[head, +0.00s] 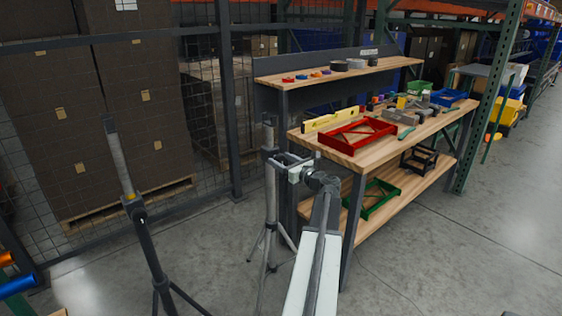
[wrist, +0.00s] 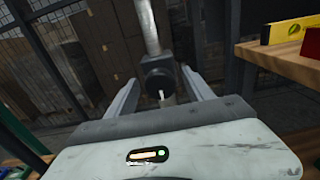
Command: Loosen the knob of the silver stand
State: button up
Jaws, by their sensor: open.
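The silver stand (head: 271,195) is a thin grey tripod standing upright on the floor, left of the workbench. In the wrist view its pale tube (wrist: 150,28) rises from a dark collar with a round dark knob (wrist: 158,72). A small pale piece shows just below the knob. My gripper (wrist: 161,82) is open, with one finger on each side of the stand at about knob height. I see gaps between the fingers and the knob. In the head view my gripper (head: 278,158) is at the stand's upper part and hides some of it.
A second tripod stand (head: 145,230), black below with a grey upper tube, stands to the left. The wooden workbench (head: 345,158), with a red frame (head: 358,134) and a yellow level (head: 331,119), is close on the right. A mesh fence (head: 215,110) stands behind.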

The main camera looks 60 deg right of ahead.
grip_shut()
